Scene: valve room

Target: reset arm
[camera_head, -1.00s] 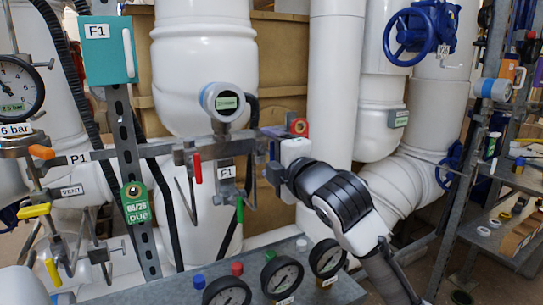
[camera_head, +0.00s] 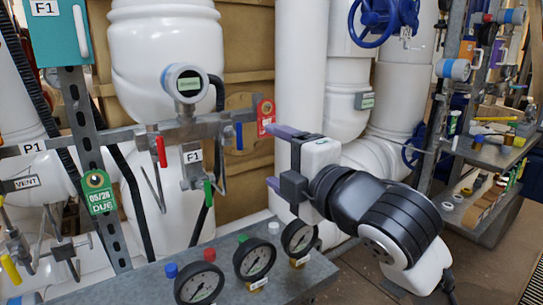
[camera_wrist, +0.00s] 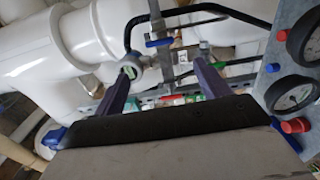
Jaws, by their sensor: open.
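My gripper (camera_head: 278,158) is at the centre of the head view, in front of the white vertical pipe (camera_head: 300,70). Its two purple fingers point left and stand apart, with nothing between them. In the wrist view the fingers (camera_wrist: 164,88) also show spread and empty, with pipework and the manifold behind them. My arm runs from the gripper down to the lower right of the head view. A red tag (camera_head: 265,118) hangs on the manifold bar just left of the upper finger, and I cannot tell the gap in depth.
A round transmitter (camera_head: 186,82) and a red-handled valve (camera_head: 161,151) sit on the manifold bar (camera_head: 120,136). A bench with several gauges (camera_head: 254,258) stands below. Blue-wheeled valves (camera_head: 385,18) are behind at right. A shelf rack (camera_head: 480,150) stands at far right, with open floor before it.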

